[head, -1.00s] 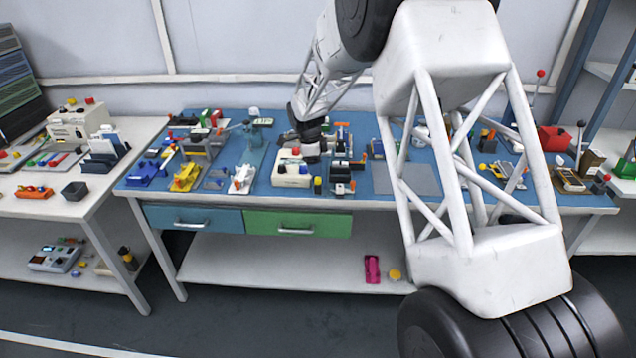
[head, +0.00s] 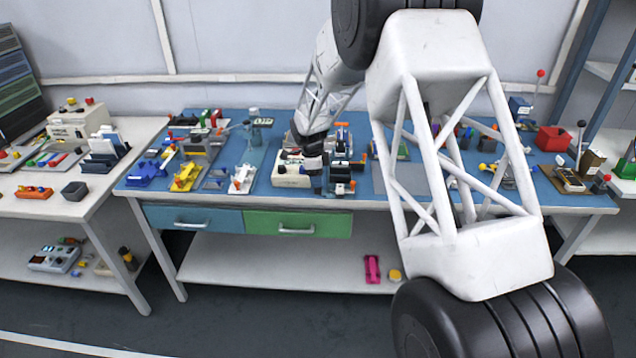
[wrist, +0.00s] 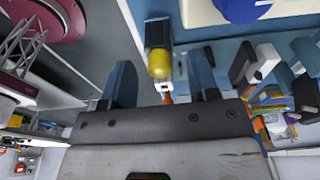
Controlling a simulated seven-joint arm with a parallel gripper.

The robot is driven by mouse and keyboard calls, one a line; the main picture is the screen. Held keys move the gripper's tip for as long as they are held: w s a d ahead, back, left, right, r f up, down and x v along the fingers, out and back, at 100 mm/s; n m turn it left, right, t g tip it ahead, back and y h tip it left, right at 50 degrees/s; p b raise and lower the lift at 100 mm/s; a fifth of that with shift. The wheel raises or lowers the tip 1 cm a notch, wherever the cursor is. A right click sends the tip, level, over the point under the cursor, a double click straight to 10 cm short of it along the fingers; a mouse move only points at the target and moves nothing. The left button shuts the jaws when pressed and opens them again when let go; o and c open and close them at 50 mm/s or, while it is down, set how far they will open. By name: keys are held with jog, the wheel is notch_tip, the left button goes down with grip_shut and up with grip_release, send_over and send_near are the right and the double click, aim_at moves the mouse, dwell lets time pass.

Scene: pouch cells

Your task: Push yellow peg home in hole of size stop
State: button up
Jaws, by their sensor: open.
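In the wrist view a yellow round-ended piece (wrist: 160,62), which looks like the yellow peg, sticks out of a small dark block (wrist: 158,33). I cannot tell how deep it sits, and the hole is hidden. The block may be the size stop; I see no clear label. My gripper (wrist: 162,78) is open, with its two blue-grey fingers apart to the left and right of the yellow piece and nothing between them touching visibly. In the head view my gripper (head: 316,183) is over the bench between the white box and a dark fixture, and hides the yellow piece.
The white box (head: 291,175) stands close on the left; its blue knob (wrist: 240,8) shows in the wrist view. A dark fixture (head: 343,186) with orange parts stands close on the right. The blue bench (head: 262,188) has a little bare room at its front edge.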

jog(key=c, duration=1)
jog(key=shift+r, duration=0.1)
jog(key=shift+r, duration=4.9)
jog(key=shift+s+d+r, duration=0.1)
jog(key=shift+s+d, duration=0.1)
jog(key=shift+d, duration=1.7)
jog(key=shift+s+d, duration=0.15)
jog(key=shift+d, duration=1.75)
